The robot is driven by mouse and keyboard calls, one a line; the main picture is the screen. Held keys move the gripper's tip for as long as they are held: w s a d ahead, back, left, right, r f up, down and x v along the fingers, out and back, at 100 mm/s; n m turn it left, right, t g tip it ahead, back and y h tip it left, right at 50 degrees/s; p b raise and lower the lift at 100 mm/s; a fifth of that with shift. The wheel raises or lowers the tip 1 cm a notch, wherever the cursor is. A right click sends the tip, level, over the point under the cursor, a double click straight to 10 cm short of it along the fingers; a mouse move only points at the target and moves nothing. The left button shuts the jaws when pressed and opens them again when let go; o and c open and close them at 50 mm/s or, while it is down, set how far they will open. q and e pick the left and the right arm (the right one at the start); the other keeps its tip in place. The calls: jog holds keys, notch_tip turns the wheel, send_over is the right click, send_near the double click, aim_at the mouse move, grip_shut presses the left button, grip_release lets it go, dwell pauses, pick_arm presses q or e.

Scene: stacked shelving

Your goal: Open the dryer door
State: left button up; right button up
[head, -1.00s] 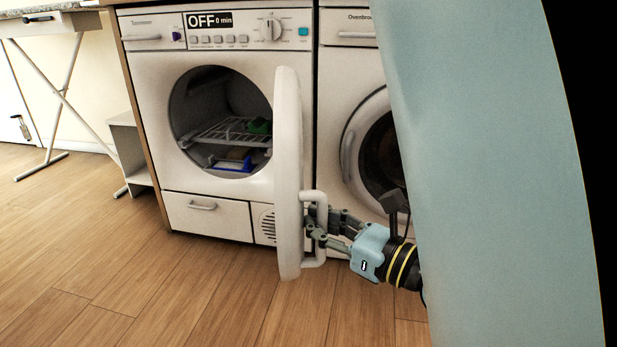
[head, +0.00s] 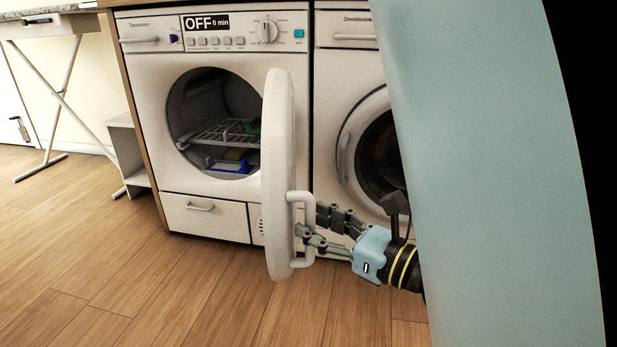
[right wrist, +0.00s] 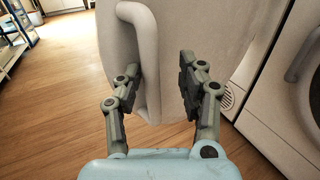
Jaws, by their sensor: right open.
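The white dryer (head: 222,118) stands at centre left in the head view, its dial panel reading OFF 0 min. Its door (head: 278,150) is swung far out and shows nearly edge-on, with the round drum opening uncovered. The white door handle (head: 308,228) is on the door's right side. My right gripper (head: 312,222) is open at the handle. In the right wrist view the handle (right wrist: 151,60) passes between its spread fingers (right wrist: 160,84), closer to the left finger. A gap shows between handle and right finger. My left gripper is not in view.
Inside the drum are a wire rack (head: 225,133) and a blue-edged item (head: 230,164). A second front-loading machine (head: 345,80) stands close on the right. A folding-leg table (head: 50,25) and small shelf (head: 127,150) are at left. The wooden floor (head: 150,290) in front is clear.

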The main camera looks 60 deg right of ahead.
jog(key=s+a, duration=0.1)
jog(key=s, duration=1.1)
jog(key=shift+a, duration=0.35)
